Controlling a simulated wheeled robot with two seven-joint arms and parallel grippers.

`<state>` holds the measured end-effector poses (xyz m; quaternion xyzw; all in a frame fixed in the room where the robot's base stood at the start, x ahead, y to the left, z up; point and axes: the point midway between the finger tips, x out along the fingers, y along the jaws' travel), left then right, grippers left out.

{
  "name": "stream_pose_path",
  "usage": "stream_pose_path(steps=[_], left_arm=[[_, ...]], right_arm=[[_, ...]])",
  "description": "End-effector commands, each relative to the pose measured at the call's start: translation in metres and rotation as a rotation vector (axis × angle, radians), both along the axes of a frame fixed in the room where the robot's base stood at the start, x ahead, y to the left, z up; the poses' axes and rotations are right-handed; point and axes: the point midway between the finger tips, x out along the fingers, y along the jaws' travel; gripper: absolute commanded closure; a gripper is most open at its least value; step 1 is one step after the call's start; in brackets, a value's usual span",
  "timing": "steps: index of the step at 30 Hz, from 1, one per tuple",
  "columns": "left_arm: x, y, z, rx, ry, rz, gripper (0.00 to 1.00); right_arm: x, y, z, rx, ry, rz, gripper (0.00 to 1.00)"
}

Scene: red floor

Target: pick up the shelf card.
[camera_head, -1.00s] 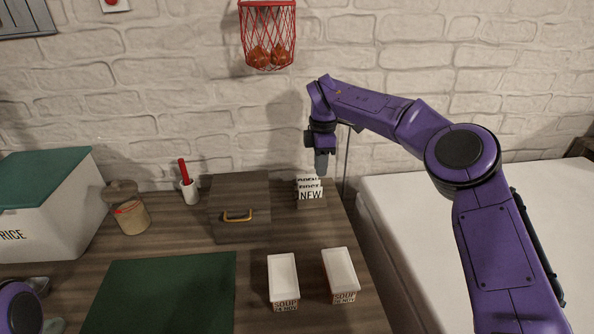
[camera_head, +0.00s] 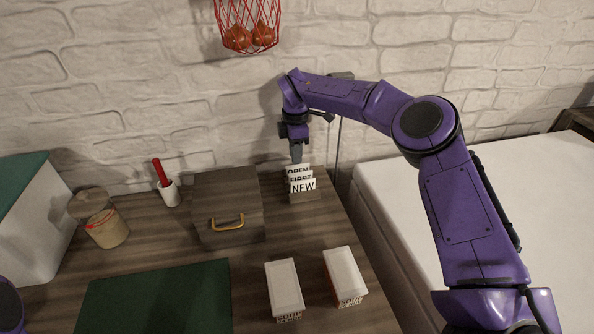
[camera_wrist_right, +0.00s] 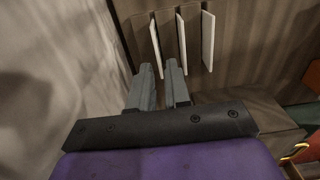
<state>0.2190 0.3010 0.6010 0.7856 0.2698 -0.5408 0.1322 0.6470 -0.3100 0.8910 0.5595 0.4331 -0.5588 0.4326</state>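Three white shelf cards stand one behind another in a small wooden holder (camera_head: 306,196) at the back right of the desk. The front card (camera_head: 303,186) reads NEW, the middle card (camera_head: 300,177) FIRST and the back card (camera_head: 297,169) OPEN. My right gripper (camera_head: 296,154) points down just above the back card. In the right wrist view its two grey fingers (camera_wrist_right: 160,68) are apart, and the end card (camera_wrist_right: 155,48) lines up with the gap between them. I cannot tell whether they touch it. My left gripper is out of view.
A wooden box with a brass handle (camera_head: 228,223) stands left of the holder. A green mat (camera_head: 160,300), a jar (camera_head: 108,229) and a white cup (camera_head: 170,194) are further left. A brick wall is close behind.

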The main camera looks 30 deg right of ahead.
Motion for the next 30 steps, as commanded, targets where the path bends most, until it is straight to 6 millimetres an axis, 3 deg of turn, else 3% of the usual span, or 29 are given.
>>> stream_pose_path(steps=[5,9,16,18,30], left_arm=[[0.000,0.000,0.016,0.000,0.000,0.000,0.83],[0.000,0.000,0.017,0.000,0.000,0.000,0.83],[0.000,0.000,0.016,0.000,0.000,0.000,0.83],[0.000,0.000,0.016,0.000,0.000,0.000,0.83],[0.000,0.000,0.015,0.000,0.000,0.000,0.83]], right_arm=[[0.000,-0.008,-0.028,0.000,0.005,-0.001,0.83],[0.001,-0.008,-0.048,0.000,0.002,0.000,0.83],[0.001,-0.008,-0.051,-0.001,0.000,-0.001,0.83],[0.001,-0.008,-0.051,-0.001,0.001,-0.001,1.00],[0.001,-0.008,-0.050,-0.001,0.000,0.000,1.00]])
